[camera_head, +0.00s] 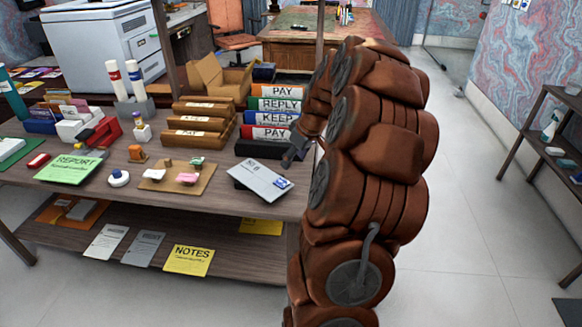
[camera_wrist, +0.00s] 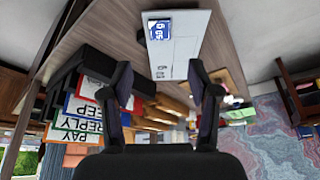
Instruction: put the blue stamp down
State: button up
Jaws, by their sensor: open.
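The blue stamp (camera_head: 283,183) is a small flat blue square with white markings, on the corner of a pale grey envelope (camera_head: 256,180) near the desk's front edge. In the wrist view the blue stamp (camera_wrist: 160,30) shows at one end of the envelope (camera_wrist: 180,50), and nothing holds it. My gripper (camera_head: 290,158) is just behind and above the stamp, partly hidden by my brown arm. In the wrist view my gripper (camera_wrist: 159,75) has its two dark fingers apart, with nothing gripped between them. The envelope's printed side faces up.
A cork board (camera_head: 180,177) with small stamps and a green REPORT sheet (camera_head: 68,168) lie to the left.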

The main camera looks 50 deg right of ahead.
jog(key=shift+s+r, duration=0.15)
jog(key=shift+r, duration=0.25)
jog(key=s+a+r+n+g+y, duration=0.1)
jog(key=s+a, duration=0.1)
jog(key=a, duration=1.1)
jog(key=s+a+r+g+y, duration=0.1)
jog(key=s+a+r+g, duration=0.15)
jog(key=a, duration=0.95)
jog(key=s+a+f+g+h, duration=0.1)
jog(key=s+a, duration=0.5)
jog(key=s, duration=0.4)
jog(key=s+a+f+m+g+h, duration=0.1)
jog(key=s+a, duration=0.5)
jog(key=s, duration=0.5)
jog(key=shift+a+f+g, duration=0.25)
jog(key=shift+f+g, duration=0.1)
notch_tip(320, 180, up, 5)
jog(key=p, duration=0.4)
jog(key=shift+f+p, duration=0.15)
jog(key=shift+p, duration=0.2)
